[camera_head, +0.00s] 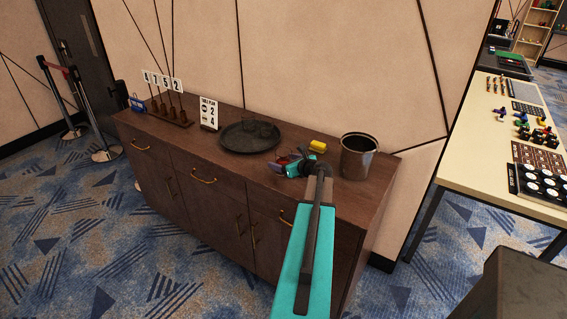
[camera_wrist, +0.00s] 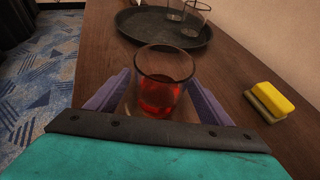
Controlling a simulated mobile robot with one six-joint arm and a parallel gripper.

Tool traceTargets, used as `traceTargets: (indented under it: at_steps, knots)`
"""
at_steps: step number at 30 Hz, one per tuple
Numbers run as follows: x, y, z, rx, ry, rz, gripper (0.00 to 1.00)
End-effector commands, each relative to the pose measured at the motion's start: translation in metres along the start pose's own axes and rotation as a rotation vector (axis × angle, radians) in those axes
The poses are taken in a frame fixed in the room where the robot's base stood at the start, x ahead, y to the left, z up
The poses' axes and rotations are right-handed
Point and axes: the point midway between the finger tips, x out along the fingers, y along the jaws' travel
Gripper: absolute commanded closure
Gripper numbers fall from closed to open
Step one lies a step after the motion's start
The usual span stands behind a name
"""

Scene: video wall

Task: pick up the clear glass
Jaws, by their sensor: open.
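A clear glass with red in its lower part (camera_wrist: 160,92) stands on the brown cabinet top, between the purple-grey fingers of my gripper (camera_wrist: 158,84) in the wrist view. The fingers are open, one on each side of it; I cannot tell whether either touches it. In the head view my gripper (camera_head: 298,166) is low over the cabinet top, and the arm partly hides this glass. Two empty clear glasses stand on the round dark tray (camera_head: 236,147); they also show in the wrist view, one at the right (camera_wrist: 196,17) and one beside it (camera_wrist: 176,9).
On the cabinet (camera_head: 215,158), a yellow sponge (camera_head: 317,146) lies right of the gripper and a dark metal bin (camera_head: 357,160) stands farther right. A white sign (camera_head: 209,114) and number cards (camera_head: 162,81) stand left of the tray. The wall runs close behind.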

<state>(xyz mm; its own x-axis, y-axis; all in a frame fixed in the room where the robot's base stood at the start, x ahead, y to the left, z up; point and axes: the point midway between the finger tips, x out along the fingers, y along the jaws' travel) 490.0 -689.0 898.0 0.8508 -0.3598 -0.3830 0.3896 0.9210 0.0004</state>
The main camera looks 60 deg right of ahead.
Motion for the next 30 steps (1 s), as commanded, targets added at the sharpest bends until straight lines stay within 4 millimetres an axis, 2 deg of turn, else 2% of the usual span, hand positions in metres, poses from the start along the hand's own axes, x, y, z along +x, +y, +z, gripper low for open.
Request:
traceTargets:
  at_steps: [14, 24, 30]
  knots:
    - [-0.0003, 0.0000, 0.0001, 0.000, 0.000, 0.000, 0.26]
    - [-0.0005, -0.0002, 0.0009, 0.000, -0.002, -0.001, 0.80]
    - [-0.0006, -0.0002, 0.0008, 0.000, -0.001, -0.001, 0.80]
